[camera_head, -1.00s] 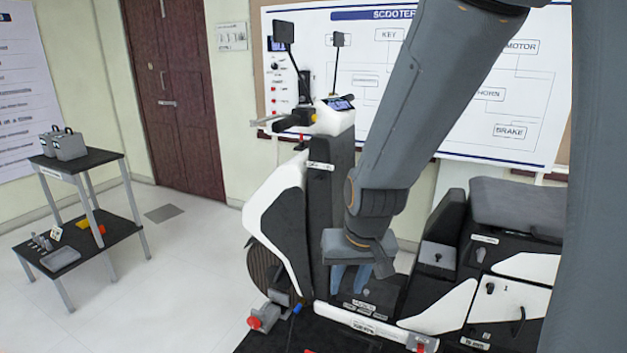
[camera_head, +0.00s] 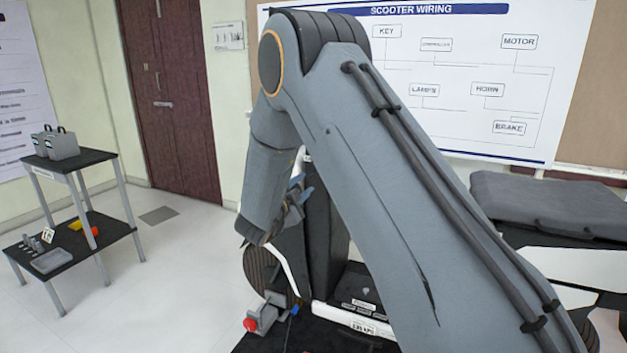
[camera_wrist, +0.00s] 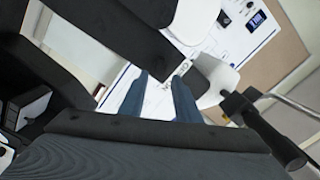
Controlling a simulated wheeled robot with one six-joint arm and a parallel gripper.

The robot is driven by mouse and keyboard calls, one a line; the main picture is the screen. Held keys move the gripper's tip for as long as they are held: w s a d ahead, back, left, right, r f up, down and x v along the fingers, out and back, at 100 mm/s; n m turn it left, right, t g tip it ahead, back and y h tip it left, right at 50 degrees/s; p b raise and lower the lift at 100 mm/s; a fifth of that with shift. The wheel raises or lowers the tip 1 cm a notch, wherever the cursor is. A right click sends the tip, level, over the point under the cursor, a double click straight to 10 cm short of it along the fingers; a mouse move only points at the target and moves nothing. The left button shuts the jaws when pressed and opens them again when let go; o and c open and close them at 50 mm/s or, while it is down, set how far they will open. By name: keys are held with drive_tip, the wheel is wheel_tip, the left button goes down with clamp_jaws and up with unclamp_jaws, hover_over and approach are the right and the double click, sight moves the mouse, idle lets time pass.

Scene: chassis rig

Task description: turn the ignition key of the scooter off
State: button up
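The scooter shows in the head view behind my arm, with its dark front column (camera_head: 328,245) and its seat (camera_head: 550,205) in sight. My arm covers the handlebar and the upper front. My gripper (camera_head: 300,192) is beside the upper part of the column, partly hidden by my arm. In the wrist view, the two blue fingers of my gripper (camera_wrist: 161,80) are apart, with nothing visibly held between them. The dark column (camera_wrist: 125,35) and white bodywork (camera_wrist: 212,80) are close beyond the fingertips. I cannot make out the ignition key in either view.
A dark handlebar grip (camera_wrist: 270,132) and lever are at the right of the wrist view. A wheel clamp (camera_head: 265,315) holds the front wheel. A two-level table (camera_head: 75,160) stands at the left, with clear floor (camera_head: 170,270) between. A wiring board (camera_head: 450,80) hangs behind.

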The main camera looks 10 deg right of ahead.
sight(314, 174)
drive_tip(key=shift+p+x, duration=1.05)
drive_tip(key=shift+x, duration=2.85)
drive_tip(key=shift+s+d+r, duration=0.1)
clamp_jaws()
drive_tip(key=n+b, duration=0.1)
drive_tip(key=n, duration=0.4)
drive_tip(key=shift+n, duration=0.4)
drive_tip(key=n, duration=0.5)
drive_tip(key=shift+n, duration=0.3)
